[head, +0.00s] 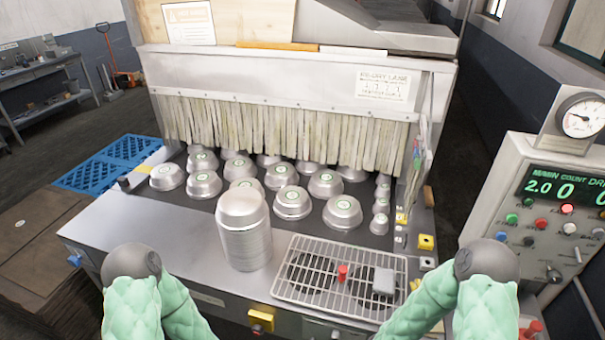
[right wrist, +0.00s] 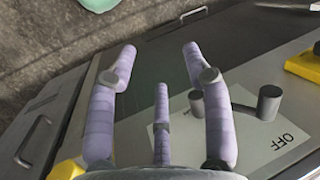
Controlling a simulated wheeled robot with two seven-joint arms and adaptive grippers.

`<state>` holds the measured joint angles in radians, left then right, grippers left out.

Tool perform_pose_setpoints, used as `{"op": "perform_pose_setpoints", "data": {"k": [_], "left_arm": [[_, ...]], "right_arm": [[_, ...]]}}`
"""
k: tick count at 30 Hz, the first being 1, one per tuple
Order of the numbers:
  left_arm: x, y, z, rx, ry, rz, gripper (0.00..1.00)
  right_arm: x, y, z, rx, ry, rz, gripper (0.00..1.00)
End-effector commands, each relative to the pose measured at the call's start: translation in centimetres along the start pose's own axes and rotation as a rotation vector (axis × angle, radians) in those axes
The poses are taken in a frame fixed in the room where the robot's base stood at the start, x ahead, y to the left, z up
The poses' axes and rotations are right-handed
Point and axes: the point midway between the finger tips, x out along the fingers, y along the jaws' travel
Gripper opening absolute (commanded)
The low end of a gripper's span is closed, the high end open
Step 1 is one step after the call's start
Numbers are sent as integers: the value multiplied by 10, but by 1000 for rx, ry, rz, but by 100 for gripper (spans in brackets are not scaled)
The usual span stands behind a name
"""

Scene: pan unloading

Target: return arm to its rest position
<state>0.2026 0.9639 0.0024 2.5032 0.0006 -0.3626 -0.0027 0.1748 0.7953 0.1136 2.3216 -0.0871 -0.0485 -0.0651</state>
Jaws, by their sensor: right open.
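In the head view both of my arms show as green padded sleeves with grey round joints, the left at the lower left and the right at the lower right. Neither gripper shows in the head view. In the right wrist view my right gripper (right wrist: 158,60) has its purple fingers spread apart with nothing between them. A stack of metal pans (head: 245,240) stands upright on the machine's front ledge. Several more pans (head: 292,203) lie upside down on the dark belt behind it.
A wire rack (head: 330,250) with a red piece (head: 342,272) and a grey block (head: 384,281) is right of the stack. A control box (head: 545,215) with a dial stands at the right. Strip curtains (head: 285,130) hang over the belt. The ledge left of the stack is clear.

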Motion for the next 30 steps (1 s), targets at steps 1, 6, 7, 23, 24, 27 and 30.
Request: {"op": "perform_pose_setpoints", "data": {"k": [1, 6, 7, 23, 24, 27, 30], "left_arm": [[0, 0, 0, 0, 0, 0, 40], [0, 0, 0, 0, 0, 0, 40], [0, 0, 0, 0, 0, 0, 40], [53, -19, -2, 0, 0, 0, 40], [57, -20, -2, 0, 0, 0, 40], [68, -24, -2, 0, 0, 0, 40], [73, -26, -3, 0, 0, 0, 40]], "right_arm": [[9, 5, 12, 50, -1, -4, 50], [27, 16, 37, 178, 22, -4, 50], [29, 17, 42, 198, 25, -3, 50], [84, 30, 44, 212, 64, 9, 50], [87, 30, 42, 205, 66, 9, 50], [96, 30, 39, 190, 71, 10, 50], [100, 30, 38, 180, 74, 10, 50]]}}
